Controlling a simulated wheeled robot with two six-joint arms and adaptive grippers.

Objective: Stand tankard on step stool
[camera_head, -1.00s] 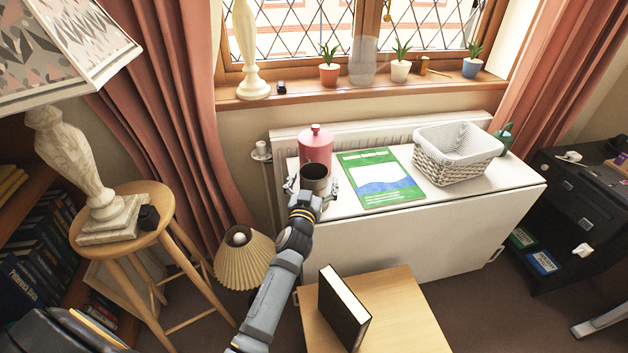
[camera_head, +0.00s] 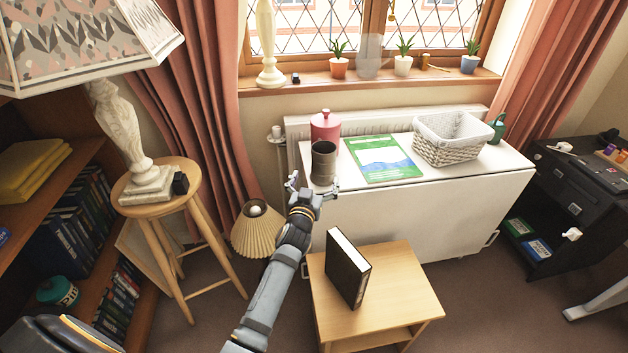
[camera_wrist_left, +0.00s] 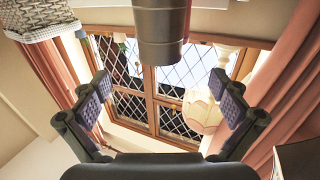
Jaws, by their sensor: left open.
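The tankard (camera_head: 324,165) is a dark grey cylindrical mug. It stands upright on the white cabinet top near its front left corner, in front of a red lidded canister. It also shows at the top middle of the left wrist view (camera_wrist_left: 160,45). My left gripper (camera_head: 314,183) is open and empty, just in front of and below the tankard, its fingers (camera_wrist_left: 163,95) spread wide and apart from it. The low light-wood stand (camera_head: 395,285), which looks like the step stool, is on the floor in front of the cabinet. My right gripper is not in view.
A dark book (camera_head: 347,268) stands upright on the stand's left part; its right part is bare. A green booklet (camera_head: 382,160) and a wicker basket (camera_head: 450,150) share the cabinet top (camera_head: 490,172). A pleated lampshade (camera_head: 257,232) and a round stool (camera_head: 172,180) are at left.

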